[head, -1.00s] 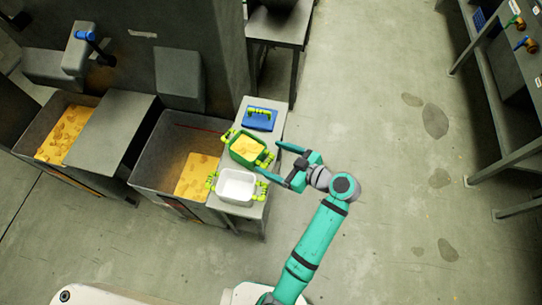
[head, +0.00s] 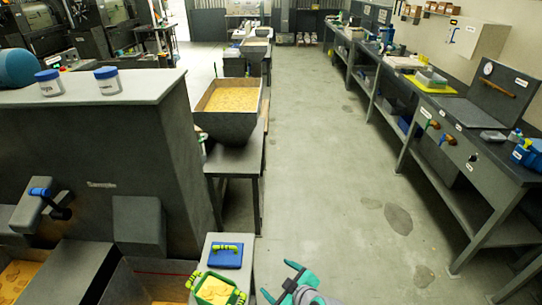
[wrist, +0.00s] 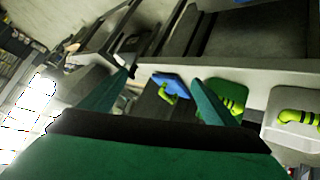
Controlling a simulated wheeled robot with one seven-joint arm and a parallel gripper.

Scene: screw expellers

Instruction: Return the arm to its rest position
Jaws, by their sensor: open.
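My gripper (head: 279,281) is at the bottom edge of the head view, with its teal fingers spread and nothing between them. It is to the right of the small grey stand with the green container (head: 214,290) and apart from it. Most of my arm is below the head view. In the wrist view my gripper's fingers (wrist: 163,78) stand wide apart. The blue lid (head: 226,250) with a green handle lies on the stand behind the green container. It also shows beyond the fingers in the wrist view (wrist: 172,80).
The green container holds yellow material. A grey hopper (head: 228,125) of yellow material stands at mid-left. A long workbench (head: 470,150) with tools runs along the right. The floor (head: 325,170) between them is open.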

